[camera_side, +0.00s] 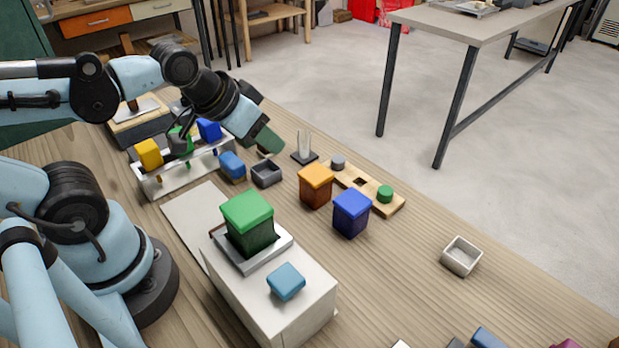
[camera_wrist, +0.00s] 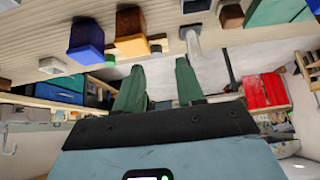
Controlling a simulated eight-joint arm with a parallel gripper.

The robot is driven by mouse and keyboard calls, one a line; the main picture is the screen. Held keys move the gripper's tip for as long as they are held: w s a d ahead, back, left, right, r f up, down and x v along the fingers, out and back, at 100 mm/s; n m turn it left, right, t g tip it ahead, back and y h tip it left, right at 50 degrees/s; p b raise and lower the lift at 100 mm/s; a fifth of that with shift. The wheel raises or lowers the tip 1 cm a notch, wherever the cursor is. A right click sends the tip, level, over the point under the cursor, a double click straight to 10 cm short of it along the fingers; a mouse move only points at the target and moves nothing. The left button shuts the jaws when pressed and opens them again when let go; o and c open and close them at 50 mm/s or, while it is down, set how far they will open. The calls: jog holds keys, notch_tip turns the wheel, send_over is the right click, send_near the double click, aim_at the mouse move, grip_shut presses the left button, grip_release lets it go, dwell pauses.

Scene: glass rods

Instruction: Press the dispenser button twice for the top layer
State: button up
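A white box (camera_side: 270,305) stands at the front of the table, with a light-blue rounded block like a button (camera_side: 286,281) on its top. A green lidded container (camera_side: 248,222) sits on a metal plate on the same box. A rack (camera_side: 190,172) at the back left holds yellow, green and blue blocks, with small coloured knobs on its front; which part is the dispenser button is not certain. My gripper (camera_side: 266,140) is above the table behind the box, away from both. Its two green fingers (camera_wrist: 160,88) are apart with nothing between them in the wrist view.
An orange container (camera_side: 315,186) and a blue container (camera_side: 351,213) stand right of the box. Clear upright rods on a dark base (camera_side: 304,149) are near my gripper. A wooden strip (camera_side: 365,187) and a small grey tray (camera_side: 462,256) lie right.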

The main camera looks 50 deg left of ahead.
grip_shut()
dwell(1.2)
